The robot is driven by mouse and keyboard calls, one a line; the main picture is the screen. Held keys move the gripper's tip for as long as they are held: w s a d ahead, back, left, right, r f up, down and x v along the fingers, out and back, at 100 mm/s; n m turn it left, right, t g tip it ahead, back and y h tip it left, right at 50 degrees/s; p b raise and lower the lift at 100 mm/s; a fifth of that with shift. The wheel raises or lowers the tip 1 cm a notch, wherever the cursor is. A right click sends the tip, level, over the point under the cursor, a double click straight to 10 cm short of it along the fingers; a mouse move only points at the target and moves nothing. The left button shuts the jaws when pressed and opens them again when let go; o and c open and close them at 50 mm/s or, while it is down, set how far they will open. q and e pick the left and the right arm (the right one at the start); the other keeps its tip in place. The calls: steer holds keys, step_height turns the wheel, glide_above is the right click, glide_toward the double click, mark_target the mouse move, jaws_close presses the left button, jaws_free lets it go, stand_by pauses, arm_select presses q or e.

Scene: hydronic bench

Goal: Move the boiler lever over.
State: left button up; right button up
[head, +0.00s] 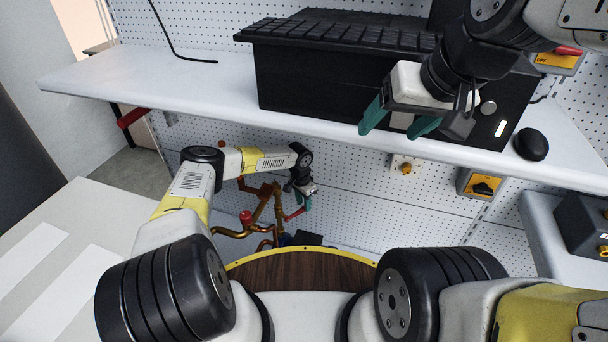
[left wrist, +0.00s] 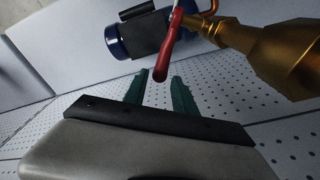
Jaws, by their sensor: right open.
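A red lever (left wrist: 168,48) on brass pipework shows in the left wrist view. Its rounded end hangs near the gap between the green fingertips of my left gripper (left wrist: 158,88). These fingers are apart, and I cannot tell whether they touch the lever. In the head view my left gripper (head: 307,202) is small, beside a red lever (head: 294,214) on the copper pipes (head: 263,207) below the shelf. No label shows which lever is the boiler's. My right gripper (head: 400,124) is open and empty, in front of the shelf and the black keyboard-topped box.
A blue and black cylindrical unit (left wrist: 145,32) sits behind the lever. The white shelf (head: 200,98) carries the black box (head: 320,90) and a black mouse (head: 531,144). Yellow switch boxes (head: 480,185) are on the perforated wall. A red-capped fitting (head: 246,218) stands left of the left gripper.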

arm_select(q)
steer(key=shift+d+f, duration=0.1)
steer(key=shift+f, duration=0.7)
steer(key=shift+w+f, duration=0.15)
steer(key=shift+f, duration=0.1)
steer(key=shift+c, duration=0.6)
steer(key=shift+r, duration=0.1)
jaws_close()
steer(key=shift+r, duration=0.15)
steer(key=shift+r, duration=0.8)
steer(key=shift+s+a+r, duration=0.2)
steer(key=shift+a+r, duration=0.05)
steer(key=shift+r, duration=0.15)
